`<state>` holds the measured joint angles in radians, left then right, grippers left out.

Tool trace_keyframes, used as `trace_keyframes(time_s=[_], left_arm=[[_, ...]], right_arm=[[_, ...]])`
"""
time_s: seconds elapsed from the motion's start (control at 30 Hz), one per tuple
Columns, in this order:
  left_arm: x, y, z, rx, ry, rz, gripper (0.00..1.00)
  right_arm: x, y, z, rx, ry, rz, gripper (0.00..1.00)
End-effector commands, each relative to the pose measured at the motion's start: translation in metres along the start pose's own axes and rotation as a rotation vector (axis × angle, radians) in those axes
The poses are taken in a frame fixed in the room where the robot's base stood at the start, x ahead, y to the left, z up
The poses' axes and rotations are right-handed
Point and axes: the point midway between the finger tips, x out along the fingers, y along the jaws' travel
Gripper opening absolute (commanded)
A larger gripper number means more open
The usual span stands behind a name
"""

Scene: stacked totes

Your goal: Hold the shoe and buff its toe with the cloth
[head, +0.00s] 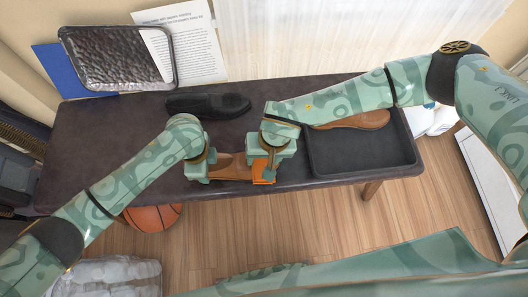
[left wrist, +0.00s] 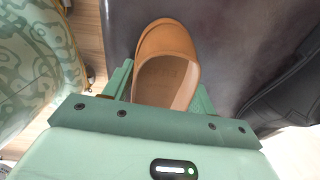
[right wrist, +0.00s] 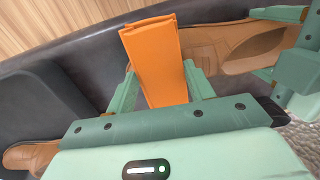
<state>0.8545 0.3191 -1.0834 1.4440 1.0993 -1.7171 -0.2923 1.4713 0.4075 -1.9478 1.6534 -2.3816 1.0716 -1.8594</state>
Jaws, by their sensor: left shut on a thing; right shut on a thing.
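A tan-brown shoe (head: 232,166) lies near the front edge of the dark bench, toe to the right. My left gripper (head: 209,170) is shut on its heel end; the left wrist view shows the shoe (left wrist: 165,42) with its opening between the fingers and its toe free. My right gripper (head: 265,162) is shut on a folded orange cloth (head: 264,173) at the toe end. In the right wrist view the cloth (right wrist: 157,62) stands upright between the fingers, in front of the shoe (right wrist: 232,45). I cannot tell whether cloth and toe touch.
A black shoe (head: 207,105) lies behind on the bench (head: 110,140). A dark tray (head: 362,160) on the right holds another brown shoe (head: 355,121), partly under my right arm. A basketball (head: 152,217) is on the floor below. A metallic tray (head: 118,58) stands at back left.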

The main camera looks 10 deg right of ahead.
Motion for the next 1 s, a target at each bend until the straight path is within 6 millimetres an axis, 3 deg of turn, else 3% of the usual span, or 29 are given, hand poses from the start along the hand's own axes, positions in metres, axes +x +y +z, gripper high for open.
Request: trace_keyframes(time_s=[0.3,1.0], left_arm=[[-0.001,-0.001,0.000,0.001,0.001,-0.002,0.27],[0.000,-0.001,-0.001,0.001,0.001,-0.001,0.26]], right_arm=[[0.003,0.002,0.006,-0.001,-0.011,0.004,0.30],[0.001,0.001,-0.014,0.001,-0.004,0.003,0.31]])
